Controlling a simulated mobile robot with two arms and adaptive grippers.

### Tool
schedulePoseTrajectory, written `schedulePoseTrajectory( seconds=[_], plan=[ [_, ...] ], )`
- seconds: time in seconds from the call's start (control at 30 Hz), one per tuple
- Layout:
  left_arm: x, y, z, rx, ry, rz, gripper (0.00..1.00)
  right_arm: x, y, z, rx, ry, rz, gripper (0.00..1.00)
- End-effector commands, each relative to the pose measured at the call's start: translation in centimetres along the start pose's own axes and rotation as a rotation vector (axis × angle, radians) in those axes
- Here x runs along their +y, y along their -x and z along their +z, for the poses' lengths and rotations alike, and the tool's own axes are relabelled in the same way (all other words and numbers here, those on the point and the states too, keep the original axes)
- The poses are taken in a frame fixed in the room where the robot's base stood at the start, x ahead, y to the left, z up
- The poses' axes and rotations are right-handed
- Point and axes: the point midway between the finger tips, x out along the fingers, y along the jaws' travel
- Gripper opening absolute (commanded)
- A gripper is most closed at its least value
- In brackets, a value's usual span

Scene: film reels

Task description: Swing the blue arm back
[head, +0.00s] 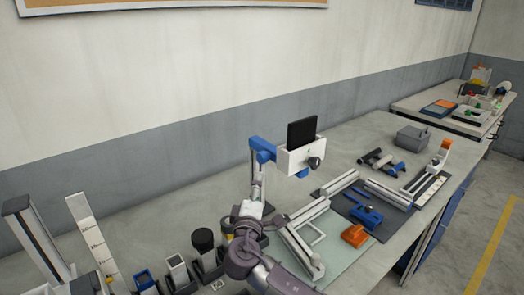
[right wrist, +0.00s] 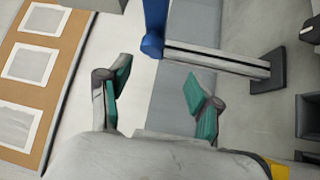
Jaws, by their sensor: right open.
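The blue arm (head: 262,147) sits on top of a grey upright post (head: 257,180) near the back wall. It reaches right to a white box (head: 300,157) with a round knob and a black panel. In the right wrist view the blue arm's end (right wrist: 153,25) shows at the top edge, beside the post (right wrist: 215,60). My right gripper (head: 252,208) is in front of the post, low on it in the picture. In the right wrist view its teal-padded fingers (right wrist: 160,90) are apart with nothing between them; the blue part lies beyond them. My left gripper is not in view.
Dark holders (head: 205,254) and a marked white upright (head: 88,235) stand at the lower left. Metal rails (head: 388,194), a blue clamp (head: 366,216) and an orange block (head: 354,236) lie to the right. A grey box (head: 412,138) is farther back.

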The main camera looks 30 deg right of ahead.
Motion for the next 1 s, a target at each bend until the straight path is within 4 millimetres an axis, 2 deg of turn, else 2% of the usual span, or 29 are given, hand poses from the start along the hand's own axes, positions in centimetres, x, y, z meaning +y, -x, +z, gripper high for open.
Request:
schedulePoseTrajectory(
  seconds=[0.03, 0.1, 0.17, 0.3, 0.4, 0.47, 0.6, 0.73, 0.87, 1.0],
  plan=[
    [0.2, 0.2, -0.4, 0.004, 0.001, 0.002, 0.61, 0.2, -0.3, -0.1, 0.001, 0.001, 0.001, 0.64],
    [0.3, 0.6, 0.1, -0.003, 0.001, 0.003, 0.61, 0.3, -1.1, -0.1, 0.001, 0.002, 0.002, 0.64],
    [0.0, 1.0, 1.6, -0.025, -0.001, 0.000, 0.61, 0.4, -2.1, -0.1, 0.000, 0.002, 0.002, 0.64],
    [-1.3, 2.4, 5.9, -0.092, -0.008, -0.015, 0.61, 0.5, -5.0, 0.0, -0.002, 0.003, 0.001, 0.64],
    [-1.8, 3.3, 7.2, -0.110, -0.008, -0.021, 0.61, 0.4, -7.3, 0.0, -0.003, 0.003, 0.001, 0.64],
    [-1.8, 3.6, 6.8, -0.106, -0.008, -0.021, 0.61, 0.4, -8.5, 0.1, -0.003, 0.002, 0.000, 0.64],
    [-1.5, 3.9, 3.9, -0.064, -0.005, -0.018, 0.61, 0.3, -11.0, 0.0, -0.003, 0.000, -0.001, 0.64],
    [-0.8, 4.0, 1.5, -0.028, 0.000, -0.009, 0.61, 0.1, -12.6, 0.0, -0.001, 0.000, -0.002, 0.64],
    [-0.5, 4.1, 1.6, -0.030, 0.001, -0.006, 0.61, 0.0, -13.4, 0.0, 0.000, -0.001, -0.002, 0.64],
    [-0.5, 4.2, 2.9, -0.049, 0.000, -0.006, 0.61, -0.1, -13.6, 0.0, 0.000, -0.001, -0.003, 0.64]
  ],
)
